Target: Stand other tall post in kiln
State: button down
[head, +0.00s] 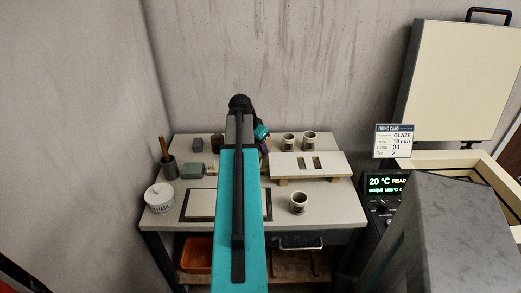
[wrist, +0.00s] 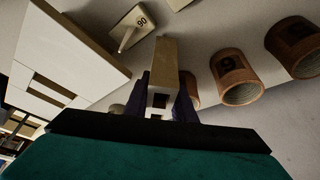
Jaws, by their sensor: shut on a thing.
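My gripper (wrist: 164,88) is shut on a pale, square, hollow post (wrist: 165,58), with one dark purple finger on each side of it. In the head view my arm covers the fingers and the post, above the back of the worktable (head: 333,208). The kiln (head: 455,158) stands at the right with its lid (head: 458,80) raised. Its display reads 20 °C and READY. Most of the kiln's inside is hidden in the head view, so I cannot see a post in it.
A white slotted board (head: 335,164) lies raised on the table. Cups (head: 288,143) stand behind it and another cup (head: 298,204) in front. A firing card (head: 393,141) is by the kiln.

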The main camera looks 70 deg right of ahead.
jog(key=shift+r+b, duration=0.6)
jog(key=shift+r, duration=4)
jog(key=shift+s, duration=0.1)
